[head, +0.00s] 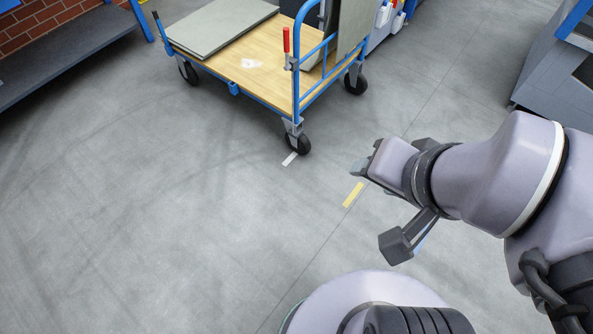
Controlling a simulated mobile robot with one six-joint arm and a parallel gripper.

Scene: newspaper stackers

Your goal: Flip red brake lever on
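The red brake lever (286,40) stands upright at the near corner of a cart (247,74), beside its blue handle frame (297,60). The cart has a light wooden deck and black caster wheels. My gripper (362,169) is low on the right of the head view, over the floor and well apart from the lever. It points left, and its fingers are too small and foreshortened to tell open from shut. I see nothing held in it.
A grey panel (222,28) lies on the cart deck, and another leans at its right end. A dark shelf (60,60) is at left and a grey machine (560,75) at right. Open floor (150,200) lies in front of the cart.

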